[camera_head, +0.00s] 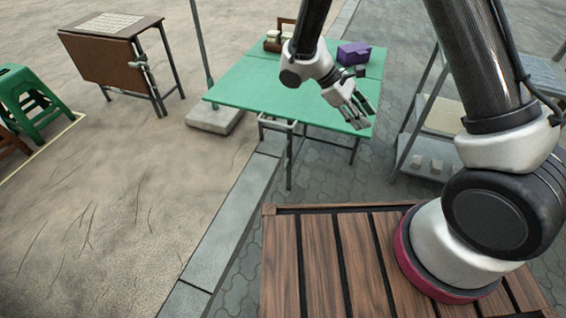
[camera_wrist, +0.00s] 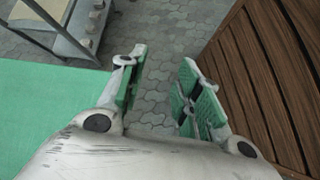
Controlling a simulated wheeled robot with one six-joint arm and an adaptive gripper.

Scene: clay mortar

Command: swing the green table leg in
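The green table (camera_head: 250,85) stands in the middle of the head view, and its top also shows at the left of the wrist view (camera_wrist: 45,115). A thin dark leg (camera_head: 290,160) stands under its front edge, near a pale bar (camera_head: 277,123). Another leg (camera_head: 355,150) shows below the right front corner. My gripper (camera_head: 358,112) is by the right front corner of the table, pointing down. In the wrist view its two fingers (camera_wrist: 160,88) are apart, with only paving between them. The far legs are mostly hidden by the top.
A purple box (camera_head: 353,53) and a wooden caddy (camera_head: 280,38) stand on the tabletop. A pole with a concrete base (camera_head: 214,118) is at its left. A metal shelf (camera_head: 440,125) stands at the right. A brown folding table (camera_head: 105,60) and green stools (camera_head: 30,95) are farther left.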

